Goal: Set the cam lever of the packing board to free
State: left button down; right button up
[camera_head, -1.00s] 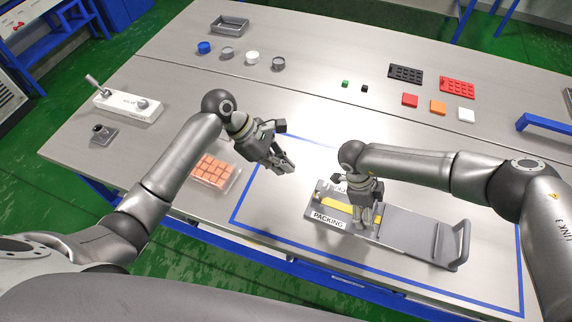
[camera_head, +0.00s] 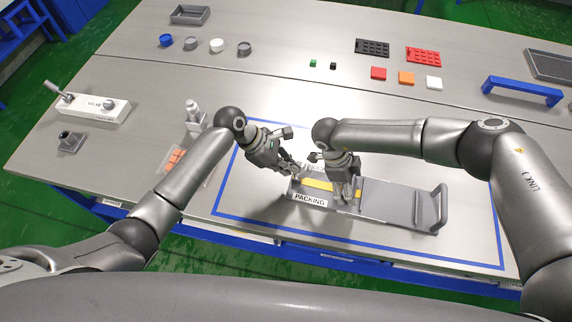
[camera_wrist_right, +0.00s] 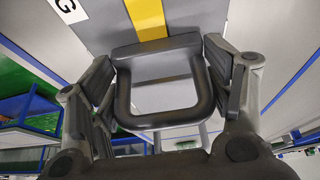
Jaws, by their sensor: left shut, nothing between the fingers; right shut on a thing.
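The packing board (camera_head: 388,203) is a long grey board with a yellow stripe and a "PACKING" label at its left end. It lies inside the blue outline. My right gripper (camera_head: 345,197) is on it near the stripe. In the right wrist view my right gripper (camera_wrist_right: 160,95) is shut on a dark grey U-shaped loop (camera_wrist_right: 162,119) at the board, beside the yellow stripe. My left gripper (camera_head: 297,170) is shut and empty at the board's far left corner. I cannot make out the cam lever; the grippers cover much of that end.
A tray with orange pieces (camera_head: 172,162) is partly behind my left arm. Round cups (camera_head: 190,44) and coloured squares (camera_head: 405,78) stand at the back.

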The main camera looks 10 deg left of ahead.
pick_arm(q)
jog(key=shift+d, duration=0.1)
jog(key=shift+s+d, duration=0.15)
jog(key=shift+d, duration=0.9)
jog(key=shift+a, duration=0.15)
pick_arm(e)
jog(key=shift+a, duration=0.1)
pick_arm(q)
jog(key=shift+a+f, duration=0.3)
jog(key=shift+a, duration=0.35)
jog(key=shift+a+r, duration=0.3)
jog(key=shift+a, duration=0.15)
jog(key=d+v, duration=0.1)
jog(key=v, duration=1.1)
jog(key=shift+a+r, duration=0.15)
jog(key=shift+r, duration=0.4)
jog(key=shift+s, duration=0.1)
